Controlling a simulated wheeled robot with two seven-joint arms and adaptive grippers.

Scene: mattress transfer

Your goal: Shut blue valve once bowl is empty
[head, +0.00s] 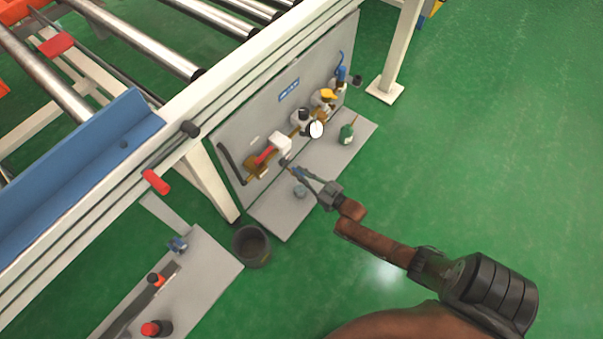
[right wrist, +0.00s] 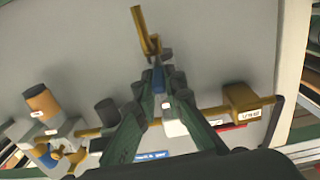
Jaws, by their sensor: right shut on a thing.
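My right gripper (head: 291,167) reaches low against the grey valve panel. In the right wrist view, its fingertips (right wrist: 160,82) are closed on a small blue piece, which looks like the blue valve's handle (right wrist: 158,78). A bent brass piece (right wrist: 147,32) extends beyond it. A small grey cup-like vessel (head: 300,191) stands on the ledge below the gripper. A wider dark bowl-like container (head: 251,246) stands on the green floor to the left. I cannot tell which is the task's bowl, or whether either holds liquid. Another blue-topped fitting (head: 341,74) is at the panel's far end. My left gripper is out of view.
The panel (head: 232,128) carries a red-handled valve (head: 265,155), a white block (head: 280,145), a round gauge (head: 316,129) and a yellow fitting (head: 324,96). A roller conveyor frame is at left. Open green floor lies right.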

